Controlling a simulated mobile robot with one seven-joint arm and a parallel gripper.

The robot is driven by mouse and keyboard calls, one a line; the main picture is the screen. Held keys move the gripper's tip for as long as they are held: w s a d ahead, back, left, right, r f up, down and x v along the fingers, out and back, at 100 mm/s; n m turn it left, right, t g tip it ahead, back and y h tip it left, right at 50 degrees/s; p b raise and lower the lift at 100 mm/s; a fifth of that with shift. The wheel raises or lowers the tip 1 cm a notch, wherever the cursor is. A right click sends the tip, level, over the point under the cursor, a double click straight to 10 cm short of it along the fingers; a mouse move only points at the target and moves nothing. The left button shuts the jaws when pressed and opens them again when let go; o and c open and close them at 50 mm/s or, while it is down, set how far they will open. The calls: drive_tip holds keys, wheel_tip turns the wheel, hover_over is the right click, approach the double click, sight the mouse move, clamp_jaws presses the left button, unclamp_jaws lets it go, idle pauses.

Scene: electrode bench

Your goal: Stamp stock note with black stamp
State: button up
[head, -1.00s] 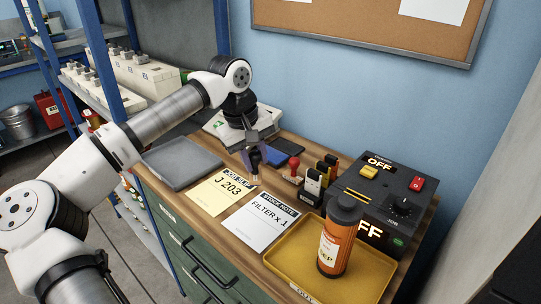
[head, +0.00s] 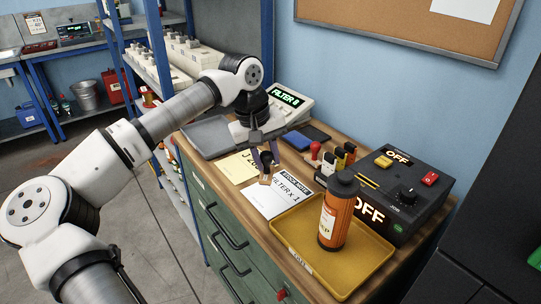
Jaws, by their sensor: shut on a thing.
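The white stock note (head: 280,203) lies on the wooden bench top, printed "FILTER x 1". My gripper (head: 264,162) is shut on the black stamp (head: 266,179), whose black handle sits between the fingers and whose wooden base points down. The stamp is upright over the upper left part of the stock note. I cannot tell whether its base touches the paper. A red-handled stamp (head: 314,150) stands behind and to the right, apart from my gripper.
A yellow job slip (head: 236,169) lies left of the note, partly hidden. A yellow tray (head: 347,268) holding an orange bottle (head: 337,214) is close on the right. A black power box (head: 396,190) reading "OFF", a grey tray (head: 207,137) and a display reading "FILTER 0" (head: 286,97) stand around.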

sight(264, 173)
drive_tip(key=shift+a+b+x, duration=0.2)
drive_tip(key=shift+b+x, duration=0.4)
drive_tip(key=shift+x, duration=0.35)
drive_tip(key=shift+a+b+x, duration=0.2)
drive_tip(key=shift+b+x, duration=0.35)
drive_tip(key=shift+x, duration=0.4)
drive_tip(key=shift+a+b+x, duration=0.2)
drive_tip(key=shift+b+x, duration=0.4)
drive_tip(key=shift+x, duration=0.35)
drive_tip(key=shift+s+f+b, duration=0.25)
drive_tip(key=shift+f+b, duration=0.3)
drive_tip(key=shift+f, duration=0.15)
drive_tip(key=shift+w+d+p+v, duration=0.1)
drive_tip(key=shift+d+p+v, duration=0.15)
drive_tip(key=shift+p+v, duration=0.7)
drive_tip(key=shift+w+d+p+v, duration=0.1)
drive_tip(key=shift+d+p+v, duration=0.15)
drive_tip(key=shift+p+v, duration=0.75)
drive_tip(key=shift+w+d+p+v, duration=0.1)
drive_tip(key=shift+d+p+v, duration=0.2)
drive_tip(key=shift+v, duration=1.25)
drive_tip(key=shift+r, duration=0.1)
